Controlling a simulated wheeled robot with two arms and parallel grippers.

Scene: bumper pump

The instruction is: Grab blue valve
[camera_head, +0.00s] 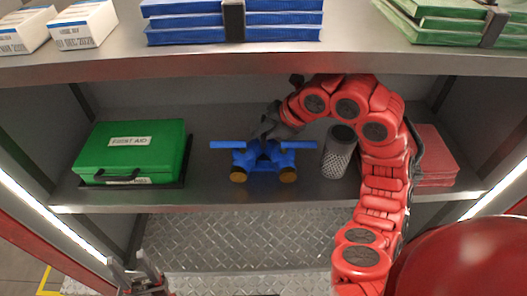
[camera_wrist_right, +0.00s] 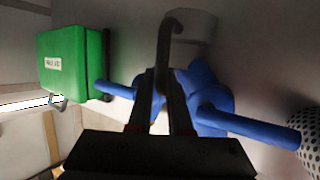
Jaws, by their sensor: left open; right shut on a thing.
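The blue valve (camera_head: 262,160) stands on the middle shelf in the head view, with two short arms out to the sides and two brownish round ends facing me. My red right arm reaches over from the right, and its gripper (camera_head: 268,132) is at the top of the valve. In the right wrist view the valve (camera_wrist_right: 215,100) lies behind and between the dark fingers of that gripper (camera_wrist_right: 165,85), which are close together on it. The exact contact is hidden. My left gripper (camera_head: 143,272) is at the lower left, open and empty, well away from the valve.
A green first aid box (camera_head: 130,150) stands left of the valve. A grey mesh cylinder (camera_head: 338,155) is close on its right, with red books (camera_head: 435,160) farther right. The upper shelf (camera_head: 200,67) overhangs and carries blue books (camera_head: 185,25).

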